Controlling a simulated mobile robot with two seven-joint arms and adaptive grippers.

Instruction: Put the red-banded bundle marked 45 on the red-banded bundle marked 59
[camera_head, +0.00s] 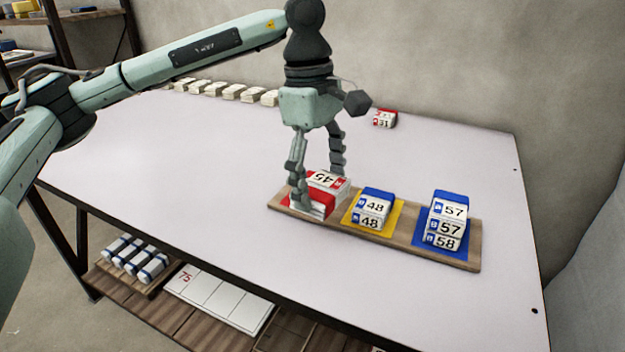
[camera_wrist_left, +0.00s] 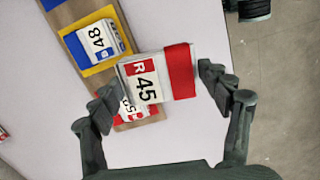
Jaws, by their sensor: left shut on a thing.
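The red-banded bundle marked 45 (camera_head: 325,180) is at the left end of the wooden board, between the fingers of my left gripper (camera_head: 321,186). The left wrist view shows its label and red band (camera_wrist_left: 181,72), with my left gripper (camera_wrist_left: 155,92) shut on it from both sides. Below it, partly covered, is another red-marked white bundle (camera_wrist_left: 131,109), at the place of the one marked 59; its number is not fully readable. I cannot tell whether the two touch. My right gripper is not in view.
The board (camera_head: 407,241) also bears bundles marked 48 (camera_head: 370,207) on a yellow pad and a stack marked 57 and 58 (camera_head: 446,222) on a blue pad. A red-banded bundle marked 31 (camera_head: 385,118) lies farther back.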

